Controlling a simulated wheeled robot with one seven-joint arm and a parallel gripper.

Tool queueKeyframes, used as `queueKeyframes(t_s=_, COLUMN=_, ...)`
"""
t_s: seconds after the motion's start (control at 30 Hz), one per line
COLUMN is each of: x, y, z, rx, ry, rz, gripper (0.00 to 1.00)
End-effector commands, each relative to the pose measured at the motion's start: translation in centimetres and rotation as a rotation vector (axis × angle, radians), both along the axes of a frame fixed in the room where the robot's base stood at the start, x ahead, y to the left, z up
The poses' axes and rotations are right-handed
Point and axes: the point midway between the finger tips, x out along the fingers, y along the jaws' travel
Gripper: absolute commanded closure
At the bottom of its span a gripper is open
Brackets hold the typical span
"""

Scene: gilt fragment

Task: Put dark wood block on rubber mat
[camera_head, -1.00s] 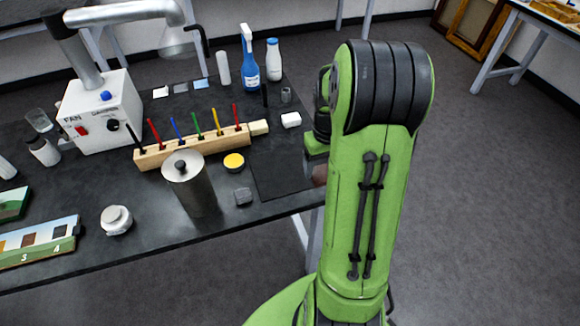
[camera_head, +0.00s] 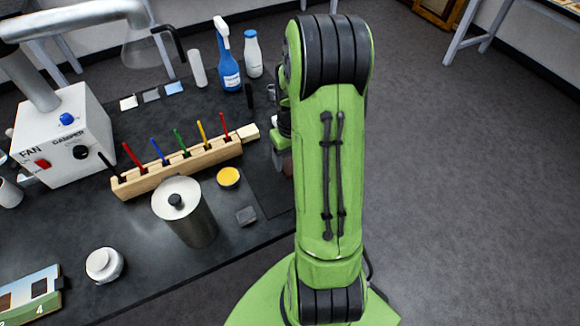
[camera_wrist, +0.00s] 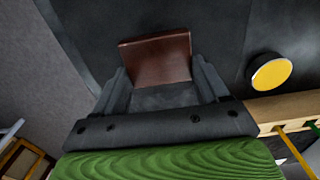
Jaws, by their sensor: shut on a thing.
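The dark wood block (camera_wrist: 157,58) is a reddish-brown piece held between the two fingers of my gripper (camera_wrist: 158,72) in the wrist view. In the head view my arm hides most of the gripper, and only a small brown part of the block (camera_head: 287,166) shows beside it. The rubber mat (camera_head: 266,192) is a flat black rectangle near the right end of the dark table, partly covered by my arm. The block appears over or near the mat's right side. I cannot tell whether it touches the mat.
A yellow disc (camera_head: 228,177), a small grey block (camera_head: 246,215) and a metal canister (camera_head: 190,215) stand left of the mat. A wooden rack (camera_head: 180,168) with several coloured sticks lies behind. A blue spray bottle (camera_head: 229,70) and a white bottle (camera_head: 253,55) stand farther back.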

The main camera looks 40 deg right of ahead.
Motion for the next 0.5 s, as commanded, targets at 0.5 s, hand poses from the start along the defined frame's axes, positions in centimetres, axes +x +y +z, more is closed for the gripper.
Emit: queueKeyframes(t_s=0.5, x=0.0, y=0.0, z=-4.1, rx=-0.002, ry=-0.002, rz=0.001, gripper=0.56)
